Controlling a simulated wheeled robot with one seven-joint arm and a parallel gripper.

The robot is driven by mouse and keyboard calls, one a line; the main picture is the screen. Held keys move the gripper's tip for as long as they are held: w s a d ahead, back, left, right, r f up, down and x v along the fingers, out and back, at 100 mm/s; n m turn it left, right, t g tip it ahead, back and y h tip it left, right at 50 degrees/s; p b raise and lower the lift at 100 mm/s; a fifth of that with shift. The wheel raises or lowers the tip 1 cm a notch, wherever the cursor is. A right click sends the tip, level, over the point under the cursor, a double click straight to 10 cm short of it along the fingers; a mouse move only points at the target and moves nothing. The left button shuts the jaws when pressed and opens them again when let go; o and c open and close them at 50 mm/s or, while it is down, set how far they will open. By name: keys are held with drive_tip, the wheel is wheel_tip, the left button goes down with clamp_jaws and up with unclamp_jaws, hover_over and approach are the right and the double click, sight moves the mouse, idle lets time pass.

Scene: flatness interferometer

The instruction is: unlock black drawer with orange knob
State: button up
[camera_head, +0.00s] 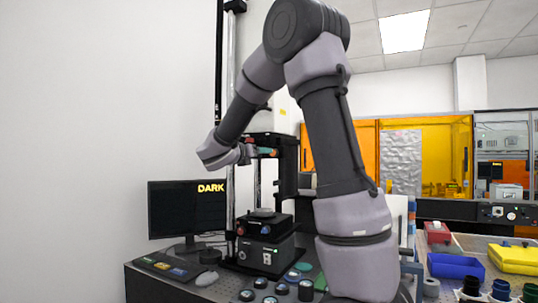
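The black instrument stands on the bench at center left, with a dark box-like base unit (265,255) at its foot. My gripper (250,153) is at the upper part of the instrument, well above these knobs. Its fingers are too small and dark to tell open from shut. A teal and orange piece (267,151) shows beside it; I cannot tell whether they touch.
A monitor (187,209) reading "DARK" stands left of the instrument. A black control panel (170,266) lies in front of it. Several round pucks (283,289) crowd the bench front. A blue bin (455,266) and yellow case (514,258) are at right. My arm hides the middle.

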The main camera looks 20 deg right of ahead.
sight(273, 153)
drive_tip(key=x, duration=0.8)
drive_tip(key=shift+w+d, duration=0.2)
drive_tip(key=shift+d, duration=0.15)
clamp_jaws()
